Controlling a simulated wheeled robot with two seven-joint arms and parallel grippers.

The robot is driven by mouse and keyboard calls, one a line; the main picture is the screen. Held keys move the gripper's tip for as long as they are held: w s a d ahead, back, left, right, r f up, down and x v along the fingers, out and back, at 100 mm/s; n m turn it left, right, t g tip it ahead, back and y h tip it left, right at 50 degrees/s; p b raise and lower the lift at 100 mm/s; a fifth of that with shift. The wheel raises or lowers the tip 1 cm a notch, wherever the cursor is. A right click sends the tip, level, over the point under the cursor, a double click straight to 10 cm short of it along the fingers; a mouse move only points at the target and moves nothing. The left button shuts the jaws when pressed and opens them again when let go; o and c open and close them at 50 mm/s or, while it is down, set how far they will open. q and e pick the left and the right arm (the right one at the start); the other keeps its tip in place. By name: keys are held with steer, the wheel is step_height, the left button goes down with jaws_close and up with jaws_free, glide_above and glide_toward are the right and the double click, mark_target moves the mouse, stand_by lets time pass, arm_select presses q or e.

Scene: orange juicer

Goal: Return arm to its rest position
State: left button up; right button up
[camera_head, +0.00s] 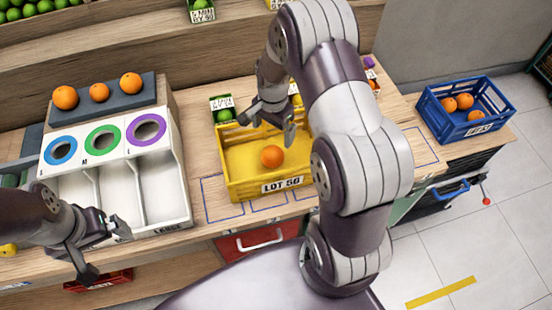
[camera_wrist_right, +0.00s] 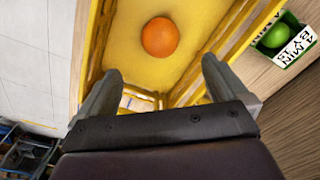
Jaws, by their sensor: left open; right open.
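My right gripper (camera_head: 272,118) is open and empty above the yellow crate (camera_head: 236,186) marked LOT 56. An orange (camera_head: 271,156) lies on the crate floor, apart from the fingers. In the right wrist view my right gripper (camera_wrist_right: 158,85) shows two spread fingers, with the orange (camera_wrist_right: 160,37) beyond them on the yellow floor. My right arm (camera_head: 362,160) rises over the bench and hides part of the crate's right side. My left gripper (camera_head: 104,250) is open and empty at the lower left, in front of the white sorting unit (camera_head: 172,232).
The sorting unit has blue, green and purple rings, with several oranges on a dark block (camera_head: 118,98) behind. A blue crate (camera_head: 481,127) with oranges stands at right. A small green box (camera_head: 222,108) with green fruit stands behind the yellow crate. Floor at lower right is clear.

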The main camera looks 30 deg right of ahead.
steer(key=shift+r, duration=0.25)
stand_by(0.5)
steer(key=s+a+r+n+b, duration=0.1)
steer(key=s+a+r+n, duration=0.2)
steer(key=s+n, duration=0.3)
steer(key=s+a+r+n+t+b, duration=0.1)
steer(key=s+a+r+n, duration=0.3)
steer(key=s+n, duration=0.3)
steer(key=shift+a+n, duration=0.3)
steer(key=shift+a, duration=0.25)
steer(key=shift+s, duration=0.2)
